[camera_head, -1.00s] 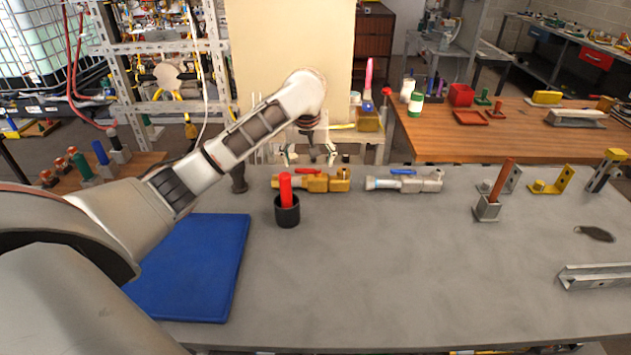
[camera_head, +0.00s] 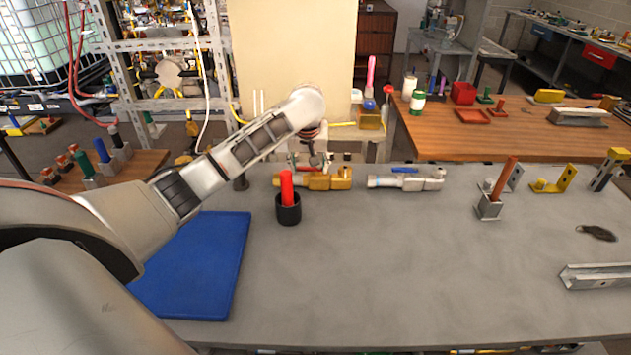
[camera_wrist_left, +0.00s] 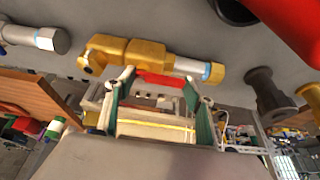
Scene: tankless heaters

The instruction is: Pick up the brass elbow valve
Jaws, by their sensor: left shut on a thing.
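The brass elbow valve (camera_head: 342,180) lies on its side at the grey table's back edge, with a red handle and yellow end. In the left wrist view its brass body (camera_wrist_left: 130,52) runs across the top, and the red handle (camera_wrist_left: 165,79) shows between the fingers. My left gripper (camera_head: 310,163) is at the handle's far side in the head view, shut on the valve around its red handle area. The exact contact is partly hidden. The valve appears still down on the table. My right gripper is not in view.
A similar grey valve with a blue handle (camera_head: 405,170) lies just right of the brass one. A black cup (camera_head: 288,214) holding a red rod stands in front. A blue mat (camera_head: 205,275) lies at left. The table's middle and front are clear.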

